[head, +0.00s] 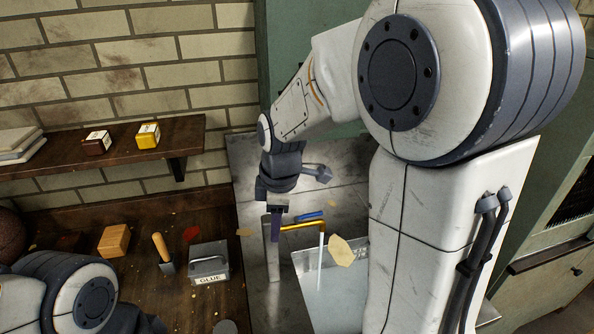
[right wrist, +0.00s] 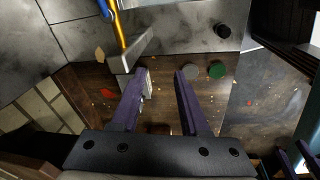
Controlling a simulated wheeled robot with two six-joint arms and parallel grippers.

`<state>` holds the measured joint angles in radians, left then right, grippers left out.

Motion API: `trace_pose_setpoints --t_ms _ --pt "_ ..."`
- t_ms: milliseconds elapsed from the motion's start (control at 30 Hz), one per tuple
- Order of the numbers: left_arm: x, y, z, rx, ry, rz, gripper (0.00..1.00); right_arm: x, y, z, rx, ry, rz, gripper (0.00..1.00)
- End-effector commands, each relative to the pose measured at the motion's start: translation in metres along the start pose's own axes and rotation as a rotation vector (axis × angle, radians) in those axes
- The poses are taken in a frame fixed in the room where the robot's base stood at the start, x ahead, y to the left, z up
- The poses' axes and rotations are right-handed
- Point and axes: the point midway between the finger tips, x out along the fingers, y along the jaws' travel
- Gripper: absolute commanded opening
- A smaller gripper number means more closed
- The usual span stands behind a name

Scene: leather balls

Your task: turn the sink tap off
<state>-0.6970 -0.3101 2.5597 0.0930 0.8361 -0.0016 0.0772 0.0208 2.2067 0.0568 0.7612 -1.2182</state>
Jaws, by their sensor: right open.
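The tap has a yellow spout (head: 302,226) and a blue handle (head: 310,216) at the sink (head: 300,265) in the head view. A pale stream of water (head: 321,262) falls from the spout's end. In the right wrist view the yellow spout (right wrist: 118,27) and part of the blue handle (right wrist: 106,8) show at the top left, beyond the fingers. My right gripper (head: 276,233) points down just left of the tap. Its purple fingers (right wrist: 162,76) are apart with nothing between them. I cannot tell whether it touches the tap. My left gripper is out of view.
A grey metal bar (head: 271,262) stands close beside my right gripper. The wooden bench to the left holds a glue box (head: 209,266), a wood-handled scraper (head: 162,250) and a wooden block (head: 115,241). A shelf (head: 60,160) is on the brick wall.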

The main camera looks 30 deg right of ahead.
Motion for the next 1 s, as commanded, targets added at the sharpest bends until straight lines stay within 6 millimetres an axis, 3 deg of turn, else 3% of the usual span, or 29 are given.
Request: trace_pose_setpoints --t_ms 33,133,233,367,567,800,1000 --pt "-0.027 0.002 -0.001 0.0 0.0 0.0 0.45 -0.024 0.027 0.021 -0.026 -0.012 0.014 0.45" --pt "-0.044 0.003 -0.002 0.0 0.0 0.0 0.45 -0.039 0.06 0.055 -0.112 -0.032 0.038 0.45" --pt "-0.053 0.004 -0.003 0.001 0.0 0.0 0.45 -0.047 0.079 0.08 -0.172 -0.049 0.051 0.45" --pt "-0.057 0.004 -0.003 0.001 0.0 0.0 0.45 -0.046 0.089 0.095 -0.212 -0.059 0.056 0.45" --pt "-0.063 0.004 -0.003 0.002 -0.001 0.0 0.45 -0.019 0.089 0.096 -0.222 -0.06 0.051 0.45" --pt "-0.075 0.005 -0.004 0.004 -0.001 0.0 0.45 0.026 0.092 0.098 -0.221 -0.06 0.052 0.45" --pt "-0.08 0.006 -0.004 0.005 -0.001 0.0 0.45 0.049 0.095 0.099 -0.221 -0.059 0.056 0.45"
